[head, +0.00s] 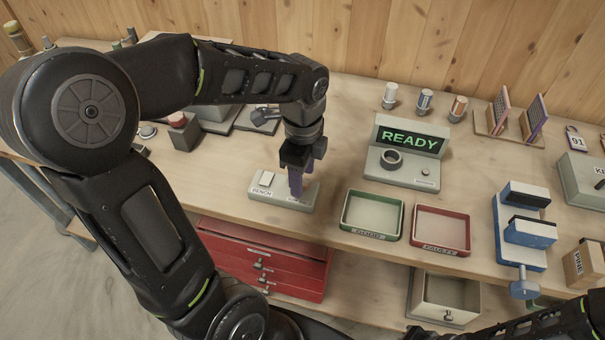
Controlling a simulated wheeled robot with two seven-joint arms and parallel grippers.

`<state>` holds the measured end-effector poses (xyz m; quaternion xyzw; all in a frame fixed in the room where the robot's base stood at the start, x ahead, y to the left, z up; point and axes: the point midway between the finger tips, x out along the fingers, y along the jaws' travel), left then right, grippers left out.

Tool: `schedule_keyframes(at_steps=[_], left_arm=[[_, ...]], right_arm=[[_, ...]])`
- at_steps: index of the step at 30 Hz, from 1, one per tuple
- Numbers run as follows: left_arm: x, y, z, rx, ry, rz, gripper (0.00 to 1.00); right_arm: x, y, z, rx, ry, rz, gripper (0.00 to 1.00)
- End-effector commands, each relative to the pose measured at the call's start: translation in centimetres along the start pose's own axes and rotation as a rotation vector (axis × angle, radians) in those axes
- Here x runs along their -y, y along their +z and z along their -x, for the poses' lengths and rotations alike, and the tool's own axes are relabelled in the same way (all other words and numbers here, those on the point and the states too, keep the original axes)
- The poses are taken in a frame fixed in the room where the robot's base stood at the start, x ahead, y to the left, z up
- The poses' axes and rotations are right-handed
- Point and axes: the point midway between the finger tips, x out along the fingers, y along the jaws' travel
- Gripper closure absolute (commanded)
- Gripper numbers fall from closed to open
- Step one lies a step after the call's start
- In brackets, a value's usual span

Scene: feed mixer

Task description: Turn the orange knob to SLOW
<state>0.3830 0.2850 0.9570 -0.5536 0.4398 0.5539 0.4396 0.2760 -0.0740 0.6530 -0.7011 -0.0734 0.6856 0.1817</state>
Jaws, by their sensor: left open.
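My left gripper (296,190) points straight down over the right part of a small pale panel (265,192) near the bench's front edge. The panel has a white rocker-like switch (266,178) on its left part and a label that reads BENCH. A second label at its right is too small to read. I see no orange knob; the gripper's purple fingers hide part of the panel's right side. The fingers are open, and I cannot tell whether they touch anything. My right arm crosses the bottom right corner, and its gripper does not show.
A green tray (372,214) and a red tray (441,230) lie in front. A blue vise (522,232) is farther right. A red-topped button box (183,130) stands behind left.

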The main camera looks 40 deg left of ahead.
Motion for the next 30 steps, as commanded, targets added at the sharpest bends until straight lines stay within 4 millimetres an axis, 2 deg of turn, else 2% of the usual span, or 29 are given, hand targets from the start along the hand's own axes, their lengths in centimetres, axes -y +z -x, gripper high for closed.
schedule_keyframes(at_steps=[15,30], left_arm=[[0.1,0.0,7.0,-0.001,-0.003,-0.001,0.49],[0.0,0.0,7.4,0.0,-0.001,-0.001,0.49]], right_arm=[[-0.1,-0.1,-0.4,-0.001,-0.001,0.001,1.0],[-0.1,-0.1,-0.3,-0.001,-0.001,0.001,1.0]])
